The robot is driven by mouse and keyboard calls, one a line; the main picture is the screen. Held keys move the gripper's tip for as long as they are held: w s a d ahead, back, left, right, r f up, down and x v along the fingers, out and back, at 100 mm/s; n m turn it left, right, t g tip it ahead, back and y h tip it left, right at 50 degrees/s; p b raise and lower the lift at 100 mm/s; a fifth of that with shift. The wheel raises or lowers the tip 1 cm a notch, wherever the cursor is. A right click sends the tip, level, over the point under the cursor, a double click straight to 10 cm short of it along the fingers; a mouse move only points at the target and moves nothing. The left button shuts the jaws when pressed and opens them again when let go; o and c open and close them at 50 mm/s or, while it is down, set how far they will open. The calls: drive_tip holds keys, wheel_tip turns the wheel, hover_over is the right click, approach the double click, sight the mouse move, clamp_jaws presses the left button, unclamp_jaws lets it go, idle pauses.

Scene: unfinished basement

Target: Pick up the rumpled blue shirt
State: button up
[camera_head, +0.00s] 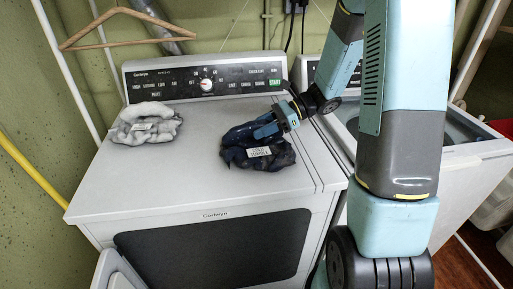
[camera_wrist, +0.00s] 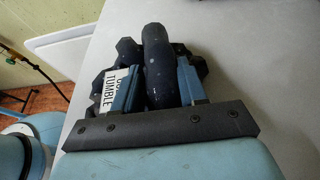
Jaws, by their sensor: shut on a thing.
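The rumpled blue shirt (camera_head: 257,150) is a dark navy bundle with a white tag, lying on the right part of the white dryer top (camera_head: 190,183). My gripper (camera_head: 277,124) reaches it from the upper right. In the wrist view my gripper (camera_wrist: 155,88) has its two blue fingers on either side of a raised dark fold of the shirt (camera_wrist: 158,58), shut on it. The tag beside the left finger reads "TUMBLE". The shirt appears to be still touching the dryer top.
A rumpled grey-white cloth (camera_head: 146,124) with a tag lies on the left of the dryer top. The control panel (camera_head: 205,80) stands behind. A wooden hanger (camera_head: 125,27) hangs at the back left. An open washer (camera_head: 460,128) stands at the right. The dryer top between the cloths is clear.

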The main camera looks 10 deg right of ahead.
sight(269, 141)
clamp_jaws()
drive_tip(key=shift+r, duration=0.5)
wheel_tip(269, 141, up, 3)
drive_tip(key=shift+s+d+f, duration=0.1)
drive_tip(key=shift+s+f, duration=0.05)
drive_tip(key=shift+f, duration=0.05)
drive_tip(key=s+d+r, duration=0.2)
drive_tip(key=s+r, duration=0.2)
drive_tip(key=s, duration=0.2)
drive_tip(key=s+d+r, duration=0.2)
drive_tip(key=s+r, duration=0.3)
drive_tip(key=s, duration=0.2)
drive_tip(key=shift+d+r, duration=0.2)
drive_tip(key=shift+d, duration=0.15)
